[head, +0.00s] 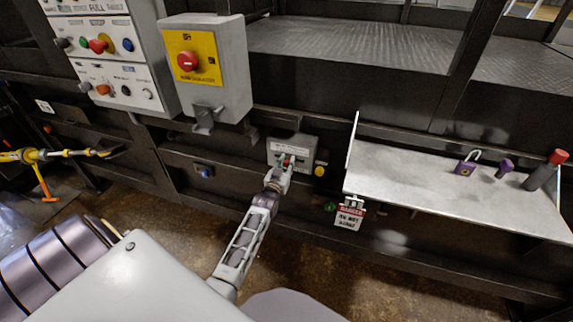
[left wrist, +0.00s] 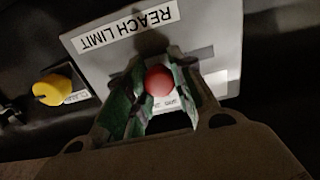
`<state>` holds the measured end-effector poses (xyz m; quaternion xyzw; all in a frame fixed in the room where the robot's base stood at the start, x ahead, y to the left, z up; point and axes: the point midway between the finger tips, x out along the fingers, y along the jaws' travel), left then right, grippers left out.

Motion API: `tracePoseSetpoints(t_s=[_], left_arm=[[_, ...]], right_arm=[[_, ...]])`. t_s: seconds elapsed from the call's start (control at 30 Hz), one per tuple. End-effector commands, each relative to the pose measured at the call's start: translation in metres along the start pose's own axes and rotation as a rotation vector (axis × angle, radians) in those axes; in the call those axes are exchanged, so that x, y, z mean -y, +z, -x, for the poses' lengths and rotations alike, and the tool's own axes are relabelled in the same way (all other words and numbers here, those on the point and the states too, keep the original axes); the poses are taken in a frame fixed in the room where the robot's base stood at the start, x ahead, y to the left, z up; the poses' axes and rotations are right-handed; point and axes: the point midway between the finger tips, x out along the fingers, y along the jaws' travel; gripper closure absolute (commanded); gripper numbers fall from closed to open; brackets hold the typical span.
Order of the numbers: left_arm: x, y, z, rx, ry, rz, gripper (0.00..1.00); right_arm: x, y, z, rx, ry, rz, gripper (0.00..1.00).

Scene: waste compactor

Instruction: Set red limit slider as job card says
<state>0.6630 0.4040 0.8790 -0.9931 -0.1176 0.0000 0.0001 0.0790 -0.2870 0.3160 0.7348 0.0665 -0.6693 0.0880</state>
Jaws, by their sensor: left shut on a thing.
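The reach limit panel (head: 300,146) is a grey plate low on the dark machine front. In the left wrist view its label "REACH LIMIT" (left wrist: 125,32) appears upside down. The red slider knob (left wrist: 159,81) sits between the green-lined fingers of my left gripper (left wrist: 160,95), which is shut on it. In the head view my left gripper (head: 284,168) reaches up to the panel and covers much of it. The slider's scale is mostly hidden by the fingers. My right gripper is not in view. I cannot see a readable job card.
A yellow knob (left wrist: 52,90) is beside the panel.

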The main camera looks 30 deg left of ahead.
Motion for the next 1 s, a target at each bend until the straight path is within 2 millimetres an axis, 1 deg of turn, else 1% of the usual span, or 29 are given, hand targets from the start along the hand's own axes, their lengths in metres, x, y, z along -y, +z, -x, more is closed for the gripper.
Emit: tracePoseSetpoints(t_s=[0.33, 0.6, 0.7, 1.0], left_arm=[[0.003, 0.0, 0.0, 0.0, 0.0, -0.001, 1.0], [0.021, 0.0, 0.0, 0.001, 0.0, -0.003, 1.0], [0.025, 0.0, 0.0, 0.0, 0.0, -0.001, 1.0], [0.025, 0.0, 0.0, 0.0, 0.0, 0.001, 1.0]], right_arm=[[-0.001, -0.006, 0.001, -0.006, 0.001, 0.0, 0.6], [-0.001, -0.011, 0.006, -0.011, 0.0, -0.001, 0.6], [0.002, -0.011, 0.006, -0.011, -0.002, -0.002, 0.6], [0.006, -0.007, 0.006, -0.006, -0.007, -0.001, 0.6]])
